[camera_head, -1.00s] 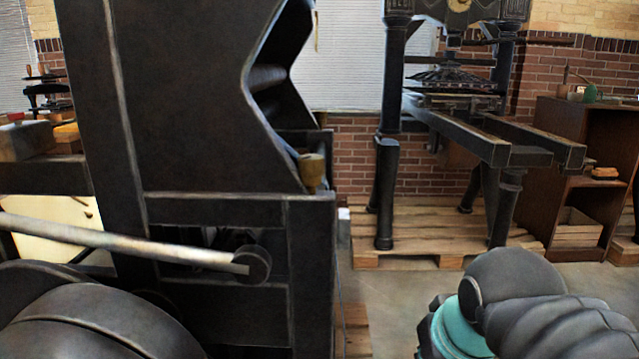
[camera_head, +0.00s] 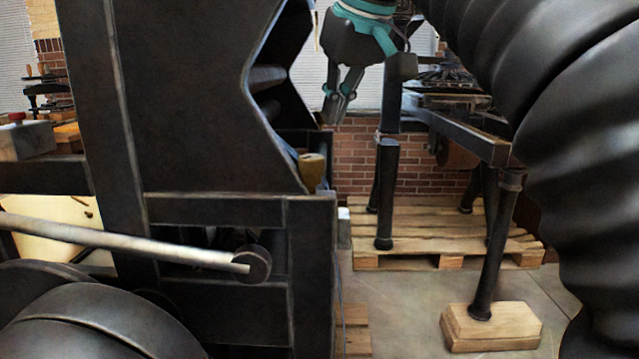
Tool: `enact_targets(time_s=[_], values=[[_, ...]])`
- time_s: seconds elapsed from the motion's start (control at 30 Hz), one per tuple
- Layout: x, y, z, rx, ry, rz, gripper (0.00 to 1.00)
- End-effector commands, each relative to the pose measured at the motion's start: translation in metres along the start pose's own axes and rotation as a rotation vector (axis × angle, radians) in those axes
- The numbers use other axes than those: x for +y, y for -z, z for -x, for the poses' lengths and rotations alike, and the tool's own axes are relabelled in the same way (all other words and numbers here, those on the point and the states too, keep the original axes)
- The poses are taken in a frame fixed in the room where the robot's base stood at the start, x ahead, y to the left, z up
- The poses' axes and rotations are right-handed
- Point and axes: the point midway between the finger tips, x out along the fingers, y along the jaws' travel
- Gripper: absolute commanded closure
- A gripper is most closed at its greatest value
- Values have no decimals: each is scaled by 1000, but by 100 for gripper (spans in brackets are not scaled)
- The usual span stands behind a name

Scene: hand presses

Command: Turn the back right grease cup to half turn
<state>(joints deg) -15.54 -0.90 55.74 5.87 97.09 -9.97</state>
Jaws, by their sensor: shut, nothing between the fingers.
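A brass grease cup (camera_head: 312,172) stands upright on the right-hand end of the near black press frame (camera_head: 215,210). My gripper (camera_head: 334,112) hangs in the upper middle, fingers pointing down and shut with nothing between them. In the picture it is above and slightly right of that brass cup, apart from it. The fingertips overlap the spot by the press's rear upright where a second, smaller brass cup showed earlier. That smaller cup is now hidden, and I cannot tell whether the fingers touch it.
A pale lever (camera_head: 120,243) crosses the press's front. Behind stands another press with a dark leg (camera_head: 387,195) on a wooden pallet (camera_head: 430,243); another leg stands on a wooden block (camera_head: 490,327). Grey floor (camera_head: 400,290) is clear.

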Motion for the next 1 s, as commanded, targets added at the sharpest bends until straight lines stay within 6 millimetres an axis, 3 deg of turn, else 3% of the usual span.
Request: enact_targets(time_s=[0.27, 0.7, 1.0], values=[[-2, -2, -6, 1, 3, 6, 100], [-1, -26, -50, 0, 2, 5, 100], [-1, -32, -60, 1, 2, 6, 100]])
